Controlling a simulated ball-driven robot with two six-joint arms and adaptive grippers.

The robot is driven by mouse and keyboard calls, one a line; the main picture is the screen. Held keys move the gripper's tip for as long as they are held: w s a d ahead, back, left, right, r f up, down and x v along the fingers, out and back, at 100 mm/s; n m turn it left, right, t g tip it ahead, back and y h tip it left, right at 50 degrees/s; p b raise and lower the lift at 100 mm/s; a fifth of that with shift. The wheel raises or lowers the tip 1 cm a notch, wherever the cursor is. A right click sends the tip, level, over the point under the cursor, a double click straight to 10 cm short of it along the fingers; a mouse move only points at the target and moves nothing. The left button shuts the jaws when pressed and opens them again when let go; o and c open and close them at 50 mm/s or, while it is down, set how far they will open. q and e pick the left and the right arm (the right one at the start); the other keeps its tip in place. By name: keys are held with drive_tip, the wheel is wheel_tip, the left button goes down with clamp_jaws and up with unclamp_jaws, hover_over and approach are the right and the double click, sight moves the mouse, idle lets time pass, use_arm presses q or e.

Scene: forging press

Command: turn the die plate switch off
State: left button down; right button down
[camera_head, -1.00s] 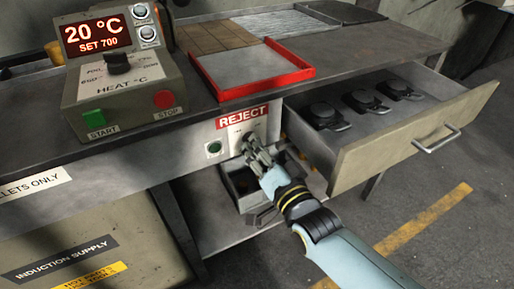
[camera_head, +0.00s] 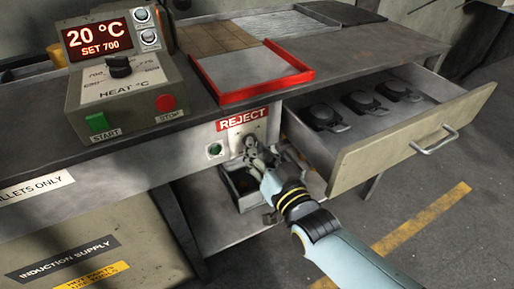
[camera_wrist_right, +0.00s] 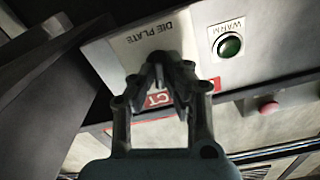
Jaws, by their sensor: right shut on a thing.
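The die plate switch (camera_wrist_right: 165,58) is a small dark knob on a pale panel under the table edge. In the wrist view the panel is lettered DIE PLATE, upside down. My right gripper (camera_wrist_right: 166,72) is shut on the knob, and its fingertips hide most of it, so I cannot tell which way it points. In the head view my right gripper (camera_head: 251,147) is at the panel below the REJECT label (camera_head: 243,119). A round green WARM lamp (camera_wrist_right: 229,46) sits beside the switch and looks dark green. My left gripper is not in view.
An open drawer (camera_head: 400,140) with several dark items juts out right of my right gripper. A small open bin (camera_head: 243,198) is below it. The red-rimmed tray (camera_head: 265,91) and the heat control box (camera_head: 122,98), reading 20 °C, stand on the table above.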

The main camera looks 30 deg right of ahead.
drive_tip(key=n+p, duration=0.1)
drive_tip(key=n, duration=1.1)
drive_tip(key=shift+n, duration=0.3)
idle(0.4)
drive_tip(key=c, duration=1.4)
unclamp_jaws()
drive_tip(key=shift+s, duration=0.15)
drive_tip(key=s, duration=1.1)
drive_tip(key=shift+s, duration=0.4)
